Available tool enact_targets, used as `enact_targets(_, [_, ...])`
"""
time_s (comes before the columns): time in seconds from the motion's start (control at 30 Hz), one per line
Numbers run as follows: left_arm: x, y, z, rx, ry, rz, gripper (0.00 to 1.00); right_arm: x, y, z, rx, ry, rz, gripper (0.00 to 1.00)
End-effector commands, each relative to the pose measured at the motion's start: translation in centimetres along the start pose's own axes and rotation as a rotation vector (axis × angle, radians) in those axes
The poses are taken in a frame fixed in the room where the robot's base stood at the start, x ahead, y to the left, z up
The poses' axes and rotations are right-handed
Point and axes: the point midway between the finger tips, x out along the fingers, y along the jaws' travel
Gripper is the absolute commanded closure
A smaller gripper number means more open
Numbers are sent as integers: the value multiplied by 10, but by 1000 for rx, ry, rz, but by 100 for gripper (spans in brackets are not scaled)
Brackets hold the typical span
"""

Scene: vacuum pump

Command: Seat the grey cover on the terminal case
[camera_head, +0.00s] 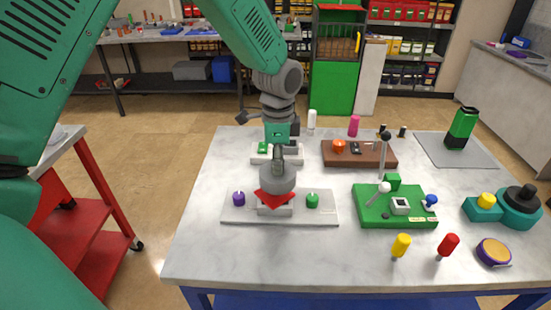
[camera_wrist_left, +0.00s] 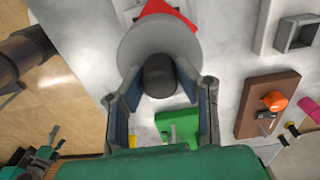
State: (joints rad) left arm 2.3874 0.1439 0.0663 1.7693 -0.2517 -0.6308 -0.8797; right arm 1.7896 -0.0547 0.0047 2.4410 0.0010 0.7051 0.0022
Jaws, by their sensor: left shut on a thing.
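The grey cover (camera_head: 278,180) is a round grey disc with a dark knob (camera_wrist_left: 158,75). My left gripper (camera_head: 279,158) is shut on this knob and holds the cover over the middle of a pale plate (camera_head: 235,213). In the left wrist view the gripper (camera_wrist_left: 160,85) has a finger on each side of the knob, and the disc (camera_wrist_left: 143,42) hides what lies under it. A red piece (camera_head: 271,198) shows just below the cover; I cannot tell whether it is attached. A light grey block (camera_head: 275,211), probably the terminal case, stands below it, partly hidden. Contact cannot be told.
A purple knob (camera_head: 239,198) and a green knob (camera_head: 312,200) flank the block. A green board (camera_head: 370,217) with levers is to the right, a brown board (camera_head: 385,158) behind. Yellow (camera_head: 401,245) and red (camera_head: 447,245) handles stand in front. The table's front left is clear.

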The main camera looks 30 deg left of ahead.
Motion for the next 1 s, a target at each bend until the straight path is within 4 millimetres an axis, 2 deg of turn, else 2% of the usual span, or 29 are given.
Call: enact_targets(1.0, [1,-4,12,-1,3,1,100,-9,0,0,0,0,0,8])
